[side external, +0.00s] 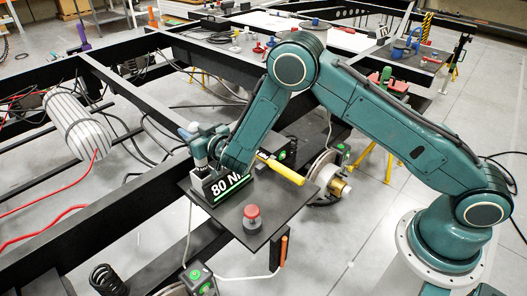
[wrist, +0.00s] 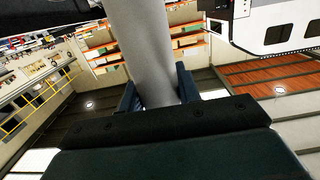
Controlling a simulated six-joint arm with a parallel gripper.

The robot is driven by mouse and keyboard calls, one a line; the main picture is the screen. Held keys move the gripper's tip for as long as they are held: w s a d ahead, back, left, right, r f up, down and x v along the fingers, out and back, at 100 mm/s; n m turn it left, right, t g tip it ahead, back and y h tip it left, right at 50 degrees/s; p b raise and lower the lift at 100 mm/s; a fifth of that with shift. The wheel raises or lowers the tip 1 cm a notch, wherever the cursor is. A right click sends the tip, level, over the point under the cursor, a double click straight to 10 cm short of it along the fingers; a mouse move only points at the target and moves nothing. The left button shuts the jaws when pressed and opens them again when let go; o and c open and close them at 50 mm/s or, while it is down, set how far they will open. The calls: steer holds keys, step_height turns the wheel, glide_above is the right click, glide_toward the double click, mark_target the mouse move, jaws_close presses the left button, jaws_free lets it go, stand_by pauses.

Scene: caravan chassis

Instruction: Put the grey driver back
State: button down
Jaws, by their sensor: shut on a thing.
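The grey driver (wrist: 148,45) shows in the wrist view as a thick, plain grey cylinder between the two fingers of my gripper (wrist: 157,92). It runs up and out of the top of that view, so its far end is hidden there. In the side view my gripper (side external: 204,146) is low over the back left of a black plate (side external: 278,203), right behind a black block marked "80 N" (side external: 226,187). A small light-grey end (side external: 188,131) sticks out at the left of the gripper, likely the driver. I cannot tell whether the driver touches anything else.
A red knob on a grey base (side external: 252,217) stands on the plate. Black chassis beams (side external: 125,205) surround the plate. The plate's front right is clear.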

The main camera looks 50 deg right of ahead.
steer(key=c, duration=0.9)
jaws_free()
steer(key=shift+f, duration=0.1)
steer(key=shift+s, duration=0.1)
steer(key=s, duration=0.7)
steer(key=shift+r, duration=0.4)
steer(key=shift+s, duration=0.1)
